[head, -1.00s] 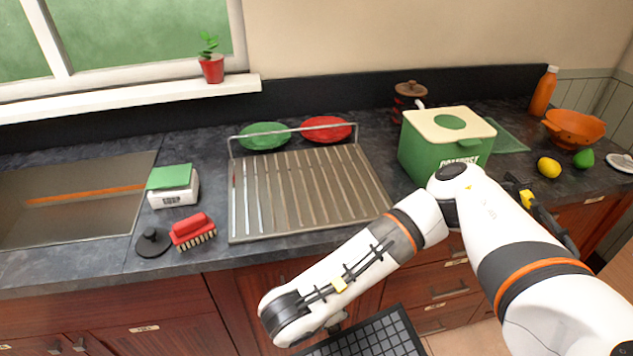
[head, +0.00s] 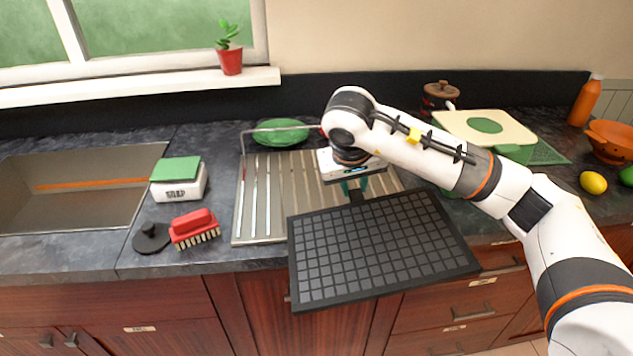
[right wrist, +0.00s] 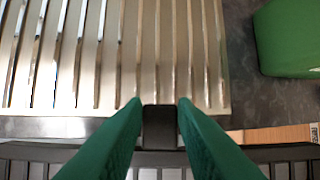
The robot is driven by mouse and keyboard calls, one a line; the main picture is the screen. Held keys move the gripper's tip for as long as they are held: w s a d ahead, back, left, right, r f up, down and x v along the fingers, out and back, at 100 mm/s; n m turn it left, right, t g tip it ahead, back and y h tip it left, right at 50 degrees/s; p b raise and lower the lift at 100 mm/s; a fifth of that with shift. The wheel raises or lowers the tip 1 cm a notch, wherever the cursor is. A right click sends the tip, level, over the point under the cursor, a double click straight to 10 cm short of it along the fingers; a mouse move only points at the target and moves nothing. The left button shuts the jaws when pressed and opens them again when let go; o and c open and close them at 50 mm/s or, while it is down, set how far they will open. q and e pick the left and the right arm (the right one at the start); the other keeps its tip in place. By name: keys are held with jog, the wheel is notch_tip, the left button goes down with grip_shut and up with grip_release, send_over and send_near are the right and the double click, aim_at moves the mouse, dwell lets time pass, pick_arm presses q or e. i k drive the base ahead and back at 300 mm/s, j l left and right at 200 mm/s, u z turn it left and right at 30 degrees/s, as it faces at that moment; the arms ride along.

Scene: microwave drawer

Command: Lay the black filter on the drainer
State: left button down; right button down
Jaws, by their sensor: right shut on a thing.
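The black filter (head: 375,245) is a flat rectangular grid panel. In the head view it hangs over the counter's front edge and covers the front right part of the drainer. My right gripper (head: 354,186) is shut on the filter's small tab, which also shows between the green fingers in the right wrist view (right wrist: 159,128). The drainer (head: 262,205) is a ribbed metal tray with a wire rail at its back; its ribs also show beyond the fingers in the right wrist view (right wrist: 85,55). Whether the filter touches the drainer cannot be told. My left gripper is not in view.
A green plate (head: 281,131) stands behind the drainer. The green compost bin (right wrist: 290,38) is close on the right.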

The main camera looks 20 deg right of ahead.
aim_at(320, 185)
jog(key=i, duration=0.85)
